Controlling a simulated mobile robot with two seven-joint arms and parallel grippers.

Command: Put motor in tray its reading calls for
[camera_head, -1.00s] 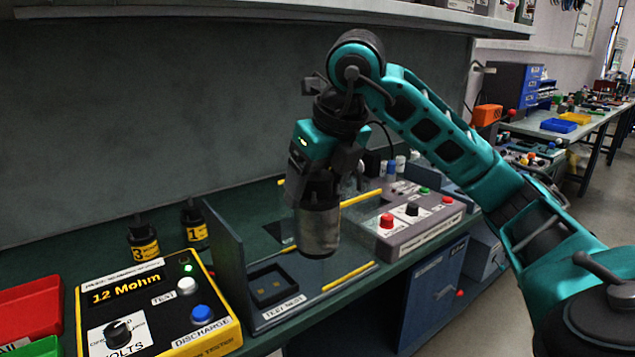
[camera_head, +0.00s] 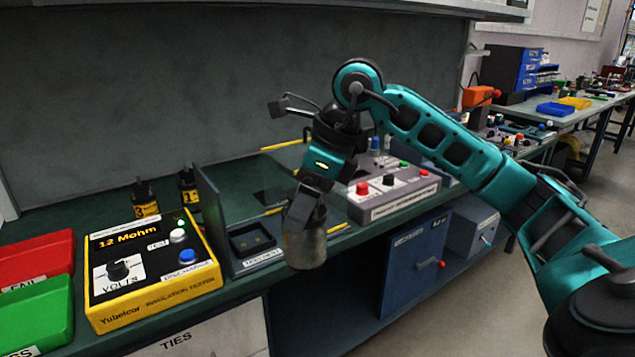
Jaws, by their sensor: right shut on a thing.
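The motor (camera_head: 305,247) is a grey-tan metal cylinder. My right gripper (camera_head: 304,215) is shut on its upper end and holds it, slightly tilted, in front of the bench edge to the right of the test nest (camera_head: 252,240). The nest is empty. The yellow insulation tester (camera_head: 150,262) reads "12 Mohm" on its display (camera_head: 127,236), with a green light lit. The red FAIL tray (camera_head: 38,258) lies at the left edge, with the green tray (camera_head: 35,312) in front of it, its label partly cut off. Both tray floors look empty. My left gripper is not in view.
An upright dark panel (camera_head: 213,220) stands between the tester and the nest. Two black-and-yellow numbered items (camera_head: 146,200) stand behind the tester. A grey control box (camera_head: 395,190) with coloured buttons is behind my right arm. A shelf (camera_head: 300,8) overhangs the bench.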

